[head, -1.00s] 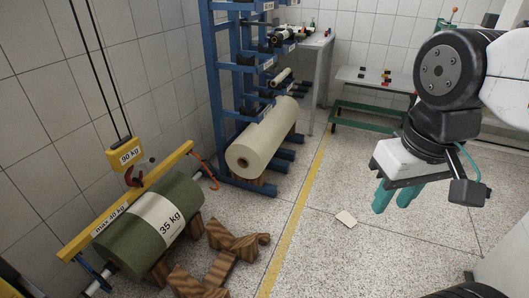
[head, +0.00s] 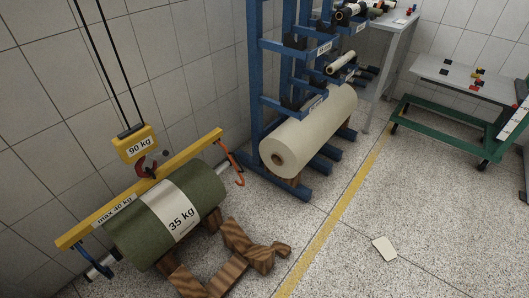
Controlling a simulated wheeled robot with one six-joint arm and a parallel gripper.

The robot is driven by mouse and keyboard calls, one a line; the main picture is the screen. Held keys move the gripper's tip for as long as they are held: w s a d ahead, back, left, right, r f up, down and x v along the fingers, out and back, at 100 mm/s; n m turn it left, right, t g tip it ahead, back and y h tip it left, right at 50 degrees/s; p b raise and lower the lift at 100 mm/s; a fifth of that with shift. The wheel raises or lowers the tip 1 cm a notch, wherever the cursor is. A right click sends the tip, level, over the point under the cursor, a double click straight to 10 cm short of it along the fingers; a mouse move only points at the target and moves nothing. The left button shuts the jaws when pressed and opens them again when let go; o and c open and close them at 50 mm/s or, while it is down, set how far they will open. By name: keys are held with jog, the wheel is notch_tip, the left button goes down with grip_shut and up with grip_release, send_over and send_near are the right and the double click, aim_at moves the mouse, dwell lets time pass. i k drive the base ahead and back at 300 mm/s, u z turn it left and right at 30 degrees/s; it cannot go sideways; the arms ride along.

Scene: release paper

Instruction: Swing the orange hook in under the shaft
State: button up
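The orange hook (head: 238,172) hangs at the right end of the yellow beam (head: 190,152), slanting outward beyond the roll's right end. The beam lies just above the green roll (head: 125,238), which has a white 35 kg band. The grey shaft (head: 101,268) sticks out of the roll's left end, by the blue hook (head: 91,254) at the beam's left end. The shaft's right end is hard to make out; the orange hook appears to be beside it, not under it. My gripper is not in view.
A yellow 90 kg hoist block (head: 136,143) with a dark red hook (head: 150,166) hangs over the beam. Wooden blocks (head: 232,262) lie in front of the roll. A blue rack (head: 256,100) and cream roll (head: 315,130) stand behind.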

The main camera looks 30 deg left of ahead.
aim_at(239, 172)
jog(key=i, duration=0.85)
jog(key=u, duration=1)
jog(key=i, duration=0.9)
jog(key=u, duration=0.95)
